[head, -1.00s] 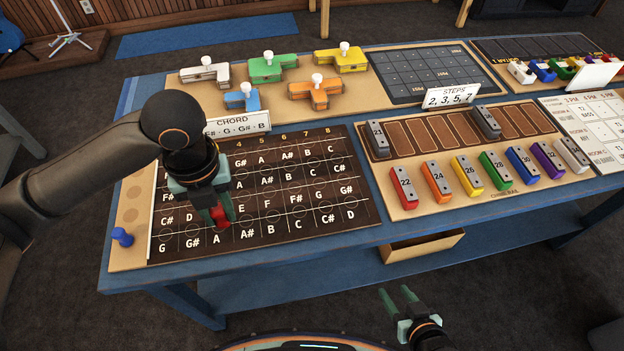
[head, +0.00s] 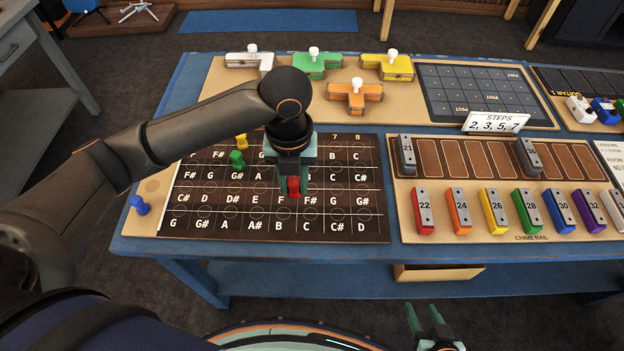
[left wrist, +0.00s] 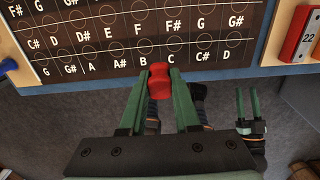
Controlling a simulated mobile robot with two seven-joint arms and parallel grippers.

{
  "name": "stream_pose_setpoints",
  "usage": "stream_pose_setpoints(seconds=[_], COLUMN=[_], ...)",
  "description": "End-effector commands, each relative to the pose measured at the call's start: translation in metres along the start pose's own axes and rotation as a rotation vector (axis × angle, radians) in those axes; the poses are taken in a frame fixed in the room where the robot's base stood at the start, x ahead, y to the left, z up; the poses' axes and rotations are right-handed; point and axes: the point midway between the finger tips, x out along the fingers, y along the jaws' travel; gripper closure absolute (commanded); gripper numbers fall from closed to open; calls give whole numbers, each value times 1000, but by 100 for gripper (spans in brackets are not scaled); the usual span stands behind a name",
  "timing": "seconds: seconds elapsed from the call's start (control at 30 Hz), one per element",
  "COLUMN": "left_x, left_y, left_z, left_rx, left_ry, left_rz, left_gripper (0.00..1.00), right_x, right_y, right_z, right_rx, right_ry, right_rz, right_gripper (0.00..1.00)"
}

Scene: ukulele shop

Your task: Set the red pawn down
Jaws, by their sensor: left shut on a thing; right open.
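My left gripper (head: 293,190) is shut on the red pawn (head: 293,187), over the dark note board (head: 215,230). In the head view the pawn shows between the F and F# labels of the row that starts with C#. I cannot tell whether it touches the board. In the left wrist view the pawn (left wrist: 157,82) is pinched between the two green fingers. The gripper and forearm hide the board's upper middle and the chord card. My right gripper (head: 425,318) is open and empty, in front of the table.
A yellow pawn (head: 242,141) and a green pawn (head: 237,158) stand on the board's upper left. A blue pawn (head: 140,205) is on the tan strip at left. Coloured chime bars (head: 461,212) lie to the right. Several block pieces (head: 317,65) sit behind.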

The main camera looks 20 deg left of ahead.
Motion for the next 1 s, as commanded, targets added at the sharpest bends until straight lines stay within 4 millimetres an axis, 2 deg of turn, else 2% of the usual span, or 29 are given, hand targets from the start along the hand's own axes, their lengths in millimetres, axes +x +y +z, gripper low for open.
stream_pose_setpoints(seconds=[0.17,0.3,0.4,0.73,0.9,1.0], left_x=[15,43,56,73,99,104], left_y=[-13,-21,-24,-30,-29,-30], left_z=[32,50,61,75,75,75], left_rx=[-2,-1,-1,1,0,2], left_ry=[1,2,1,-1,1,-2], left_rz=[-1,0,1,-1,1,-1], left_gripper=[100,100,100,100,100,100], right_x=[0,2,2,4,4,4], right_y=[0,0,0,0,0,0], right_z=[0,2,3,4,5,5], right_rx=[0,0,0,0,0,0], right_ry=[0,0,0,0,0,0], right_rz=[0,0,-1,0,0,0], right_gripper=[50,50,50,50,50,50])
